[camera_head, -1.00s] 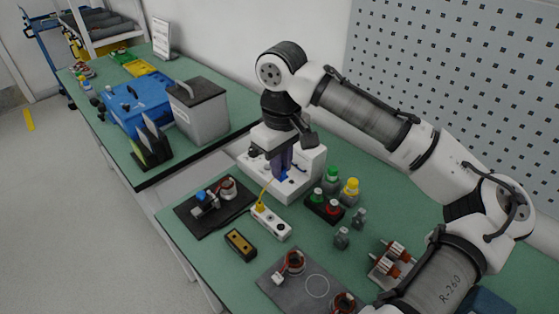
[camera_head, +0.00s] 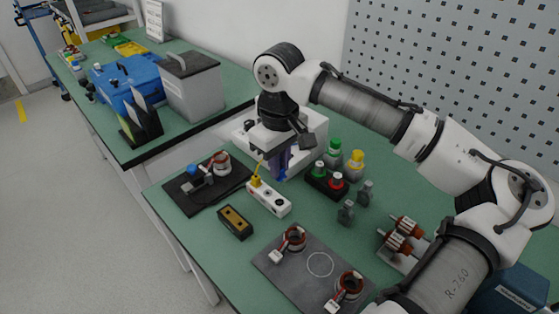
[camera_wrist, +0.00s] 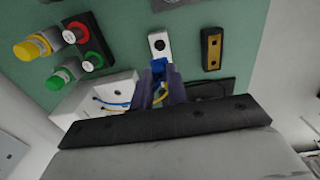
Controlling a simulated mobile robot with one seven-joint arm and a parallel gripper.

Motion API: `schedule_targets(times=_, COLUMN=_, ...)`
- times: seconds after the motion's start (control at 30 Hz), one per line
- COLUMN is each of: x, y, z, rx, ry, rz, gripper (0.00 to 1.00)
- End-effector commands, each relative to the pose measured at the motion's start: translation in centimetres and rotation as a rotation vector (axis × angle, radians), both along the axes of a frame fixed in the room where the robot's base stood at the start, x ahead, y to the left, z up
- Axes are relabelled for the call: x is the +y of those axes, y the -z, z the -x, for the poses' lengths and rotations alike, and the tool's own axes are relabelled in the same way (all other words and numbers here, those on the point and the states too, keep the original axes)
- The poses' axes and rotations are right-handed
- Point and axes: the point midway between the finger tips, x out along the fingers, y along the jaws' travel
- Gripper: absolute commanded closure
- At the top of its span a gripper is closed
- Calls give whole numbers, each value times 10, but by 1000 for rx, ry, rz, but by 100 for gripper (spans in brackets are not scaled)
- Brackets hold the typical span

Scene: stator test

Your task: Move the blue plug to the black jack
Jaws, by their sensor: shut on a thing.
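My gripper (camera_head: 279,170) points down over the bench, beside the white socket strip. In the wrist view its fingers (camera_wrist: 163,88) are closed around a blue plug (camera_wrist: 158,66), whose blue end shows between the tips. The head view mostly hides the plug behind the fingers. The white strip (camera_head: 272,200) has dark round holes and a yellow plug (camera_head: 256,181) at its far end. One black round jack (camera_wrist: 159,45) shows on the strip just beyond the blue plug in the wrist view. I cannot tell whether plug and strip touch.
A white fixture (camera_head: 311,137) stands behind my gripper. A button box (camera_head: 327,182) is to the right. A black box with a yellow top (camera_head: 235,222) and a dark plate with a motor part (camera_head: 206,184) lie left. A grey plate (camera_head: 312,290) lies in front.

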Motion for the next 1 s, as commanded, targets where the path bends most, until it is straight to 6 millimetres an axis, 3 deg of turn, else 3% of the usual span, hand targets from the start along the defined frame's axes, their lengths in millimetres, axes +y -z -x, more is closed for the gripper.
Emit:
schedule_targets(times=0.03, x=0, y=10, z=0, rx=0, ry=0, rz=1, gripper=100)
schedule_targets(times=0.5, x=0, y=53, z=0, rx=-1, ry=0, rz=1, gripper=100)
schedule_targets(times=1.0, x=0, y=62, z=0, rx=-1, ry=0, rz=1, gripper=100)
